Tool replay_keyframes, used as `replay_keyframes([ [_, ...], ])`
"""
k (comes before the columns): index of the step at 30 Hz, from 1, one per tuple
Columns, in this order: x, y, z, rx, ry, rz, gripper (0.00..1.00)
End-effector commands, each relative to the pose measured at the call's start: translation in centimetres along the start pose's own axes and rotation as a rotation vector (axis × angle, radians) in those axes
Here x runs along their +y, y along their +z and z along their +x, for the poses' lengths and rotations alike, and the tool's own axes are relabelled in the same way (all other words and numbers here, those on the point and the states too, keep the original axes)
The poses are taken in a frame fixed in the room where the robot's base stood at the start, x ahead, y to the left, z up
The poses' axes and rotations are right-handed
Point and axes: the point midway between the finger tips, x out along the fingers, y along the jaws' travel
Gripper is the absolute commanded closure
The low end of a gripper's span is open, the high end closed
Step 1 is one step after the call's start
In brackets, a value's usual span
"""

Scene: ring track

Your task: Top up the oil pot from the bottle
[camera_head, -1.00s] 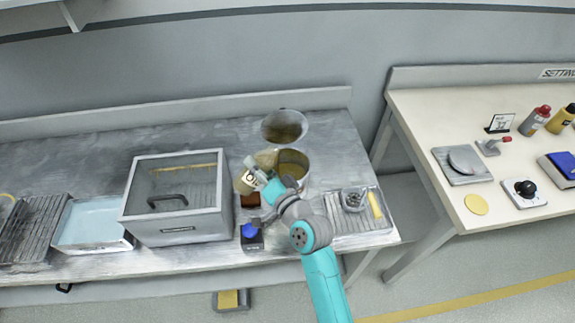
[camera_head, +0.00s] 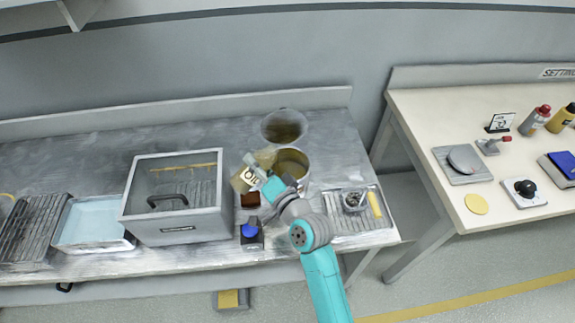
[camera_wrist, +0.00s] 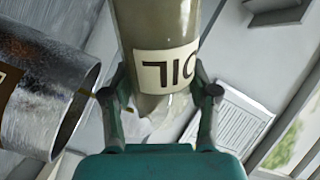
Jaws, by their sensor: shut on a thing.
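My gripper (camera_wrist: 160,98) is shut on the oil bottle (camera_wrist: 157,30), a tan bottle with a cream OIL label that reads upside down in the wrist view. I cannot tell whether oil is flowing from the bottle.
A grey lidded box (camera_head: 175,227) is on the left, and a small dark block with a blue knob (camera_head: 250,230) in front. A ribbed tray (camera_head: 350,225) with a small metal basket (camera_head: 354,199) is on the right.

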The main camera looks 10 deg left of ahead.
Motion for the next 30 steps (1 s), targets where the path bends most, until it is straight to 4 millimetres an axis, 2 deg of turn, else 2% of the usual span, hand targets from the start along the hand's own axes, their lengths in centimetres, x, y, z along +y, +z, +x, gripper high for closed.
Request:
replay_keyframes([
  [30, -1.4, -0.7, -0.1, -0.004, -0.001, 0.093, 0.87],
])
